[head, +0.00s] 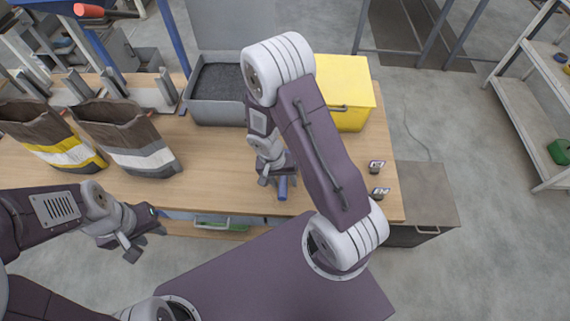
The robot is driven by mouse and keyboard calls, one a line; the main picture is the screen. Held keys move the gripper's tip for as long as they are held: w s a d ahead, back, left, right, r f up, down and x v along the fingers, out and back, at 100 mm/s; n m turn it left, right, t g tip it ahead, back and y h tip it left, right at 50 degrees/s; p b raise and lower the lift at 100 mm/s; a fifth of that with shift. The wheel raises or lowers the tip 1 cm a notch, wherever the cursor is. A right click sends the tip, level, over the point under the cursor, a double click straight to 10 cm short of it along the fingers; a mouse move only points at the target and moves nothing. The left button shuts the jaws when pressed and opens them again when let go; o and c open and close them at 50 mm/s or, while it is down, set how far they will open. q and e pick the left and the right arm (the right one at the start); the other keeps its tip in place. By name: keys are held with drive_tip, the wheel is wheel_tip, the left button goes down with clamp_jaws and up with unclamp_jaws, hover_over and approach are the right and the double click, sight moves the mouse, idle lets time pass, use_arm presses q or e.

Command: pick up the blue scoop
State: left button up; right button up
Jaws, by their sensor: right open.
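The blue scoop (283,188) is near the front edge of the wooden table, and only a short blue piece shows below my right gripper (274,181). The gripper and arm hide the rest of it. My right gripper is open at the blue piece, with its fingers close to it; I cannot tell whether they touch it. My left gripper (143,242) hangs empty in front of the table at the left, its fingers apart, well away from the scoop.
A grey bin of dark pellets (216,89) and a yellow box (345,91) stand behind my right arm. Two brown bags, one yellow-striped (52,133) and one grey-striped (127,138), stand at the left. Two small labelled items (377,167) lie at the right. The front middle tabletop is clear.

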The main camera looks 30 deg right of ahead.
drive_tip(key=shift+r, duration=0.1)
clamp_jaws()
use_arm(q)
drive_tip(key=shift+r, duration=0.1)
